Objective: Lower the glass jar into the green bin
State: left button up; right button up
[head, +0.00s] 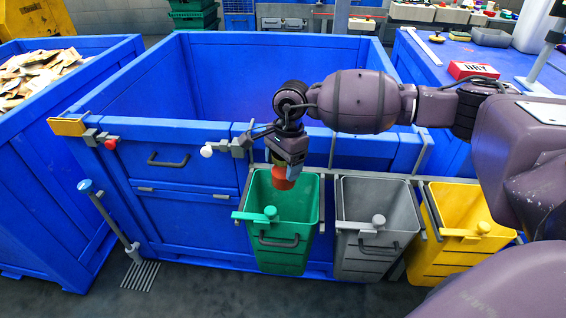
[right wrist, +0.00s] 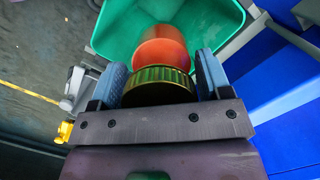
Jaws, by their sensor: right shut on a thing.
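The glass jar (head: 283,182) looks orange-red and hangs just over the mouth of the green bin (head: 267,242), near its back edge. In the right wrist view the jar (right wrist: 162,53) has a ribbed gold-green lid (right wrist: 158,85) held between two blue-grey fingers, with the green bin (right wrist: 105,38) open beyond it. My right gripper (head: 287,163) is shut on the jar at the lid. How far the jar's lower end reaches into the bin is hard to tell. My left gripper is not in view.
A grey bin (head: 376,244) and a yellow bin (head: 463,212) hang to the right of the green one. A large blue crate (head: 190,205) stands behind and left. Another crate (head: 100,43) at left holds cardboard pieces. A red box (head: 473,70) lies on a blue surface at right.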

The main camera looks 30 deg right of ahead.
aim_at(283, 186)
dwell(0.5)
jog(key=shift+f, duration=0.55)
jog(key=shift+f+b, duration=0.45)
jog(key=shift+f, duration=0.2)
jog(key=shift+f+b, duration=0.55)
jog(key=shift+f, duration=0.95)
jog(key=shift+f+b, duration=0.5)
jog(key=shift+f, duration=0.8)
pick_arm(q)
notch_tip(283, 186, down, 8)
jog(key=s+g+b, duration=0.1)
jog(key=b, duration=0.4)
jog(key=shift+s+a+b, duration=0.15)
jog(key=shift+b, duration=0.25)
pick_arm(e)
notch_tip(283, 186, down, 17)
jog(key=shift+s+r, duration=0.15)
